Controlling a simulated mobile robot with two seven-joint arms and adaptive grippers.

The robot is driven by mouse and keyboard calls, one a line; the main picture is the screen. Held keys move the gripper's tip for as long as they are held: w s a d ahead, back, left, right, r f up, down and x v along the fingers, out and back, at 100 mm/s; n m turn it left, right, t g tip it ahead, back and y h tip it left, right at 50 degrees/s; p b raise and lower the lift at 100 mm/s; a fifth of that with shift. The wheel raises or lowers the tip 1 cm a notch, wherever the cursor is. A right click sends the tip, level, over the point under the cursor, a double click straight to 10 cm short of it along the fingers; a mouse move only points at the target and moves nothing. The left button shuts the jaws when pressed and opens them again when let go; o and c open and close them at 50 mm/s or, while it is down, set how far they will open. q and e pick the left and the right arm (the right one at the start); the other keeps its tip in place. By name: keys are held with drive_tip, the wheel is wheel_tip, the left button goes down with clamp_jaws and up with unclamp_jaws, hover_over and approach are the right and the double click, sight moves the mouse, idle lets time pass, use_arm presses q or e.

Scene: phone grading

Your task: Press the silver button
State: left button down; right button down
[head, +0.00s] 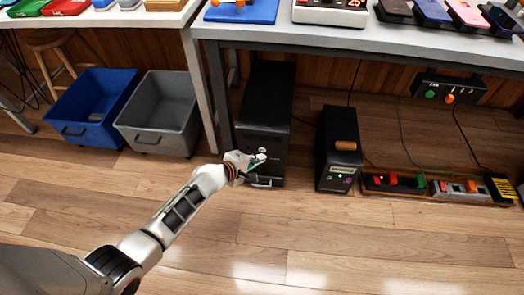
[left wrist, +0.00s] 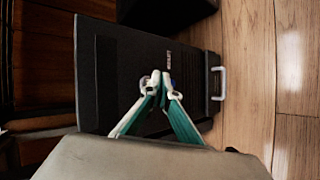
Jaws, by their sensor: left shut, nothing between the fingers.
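My left gripper (head: 258,161) is shut and empty, in front of the lower front of a tall black cabinet (head: 266,95) under the grey table. In the left wrist view its fingertips (left wrist: 161,80) meet over the dark front panel (left wrist: 118,75) of the cabinet, just below a small pale label (left wrist: 168,62). A small blue spot shows beside the fingertips. I cannot tell whether the tips touch the panel. I cannot make out a silver button for certain; the fingers hide part of the panel. My right gripper is not in view.
A smaller black box (head: 340,130) with small lights stands to the right, beside a power strip (head: 435,187) with switches. A blue bin (head: 92,105) and a grey bin (head: 160,110) stand left. The cabinet has a pale handle (left wrist: 219,84). The front floor is clear.

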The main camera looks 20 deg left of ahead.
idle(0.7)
use_arm(q)
drive_tip(key=shift+w+a, duration=0.1)
drive_tip(key=shift+w, duration=0.3)
drive_tip(key=shift+w+a, duration=0.15)
drive_tip(key=shift+w, duration=0.3)
idle(0.6)
idle(0.4)
drive_tip(key=shift+s+d+p, duration=0.25)
drive_tip(key=shift+s+p, duration=0.05)
drive_tip(key=shift+s, duration=0.55)
drive_tip(key=shift+s, duration=0.1)
